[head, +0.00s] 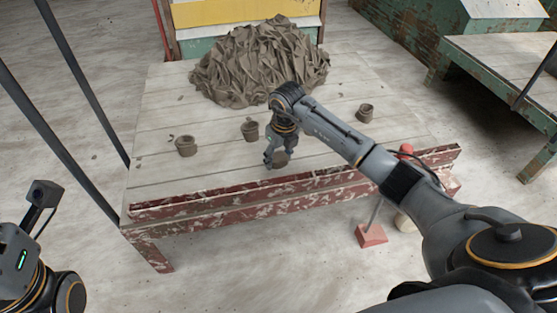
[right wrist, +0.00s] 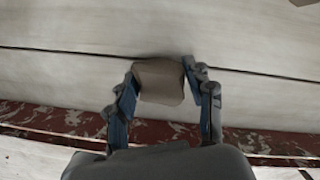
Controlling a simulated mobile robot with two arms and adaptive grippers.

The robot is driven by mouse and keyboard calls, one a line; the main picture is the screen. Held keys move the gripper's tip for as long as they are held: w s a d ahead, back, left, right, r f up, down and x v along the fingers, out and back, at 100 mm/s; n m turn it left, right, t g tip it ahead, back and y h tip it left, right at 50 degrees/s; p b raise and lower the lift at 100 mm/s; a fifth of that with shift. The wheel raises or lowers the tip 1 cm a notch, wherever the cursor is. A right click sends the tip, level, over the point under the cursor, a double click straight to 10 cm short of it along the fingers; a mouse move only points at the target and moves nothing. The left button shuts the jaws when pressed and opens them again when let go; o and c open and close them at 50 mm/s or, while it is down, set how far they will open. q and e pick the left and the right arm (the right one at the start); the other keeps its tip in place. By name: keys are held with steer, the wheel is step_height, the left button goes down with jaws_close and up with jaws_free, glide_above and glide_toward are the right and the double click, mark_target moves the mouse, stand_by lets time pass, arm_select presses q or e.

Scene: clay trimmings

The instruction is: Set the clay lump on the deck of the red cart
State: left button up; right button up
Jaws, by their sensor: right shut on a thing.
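My right gripper (head: 275,160) is shut on a small grey-brown clay lump (head: 282,159) near the front edge of the planked table. In the right wrist view the lump (right wrist: 158,84) sits between the two blue-sided fingers (right wrist: 159,72), over pale boards. I cannot tell whether the lump touches the boards or hangs just above them. No separate red cart can be made out for sure; the table (head: 160,115) has a flaking red front edge. Of my left arm only links show at the lower left of the head view; its fingers are not seen.
A big heap of clay trimmings (head: 258,65) covers the table's back. A red block with a rod (head: 371,236) is on the floor at the front right. Another table (head: 500,62) stands at right.

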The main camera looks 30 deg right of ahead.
steer(key=o, duration=1.3)
steer(key=shift+c, duration=0.2)
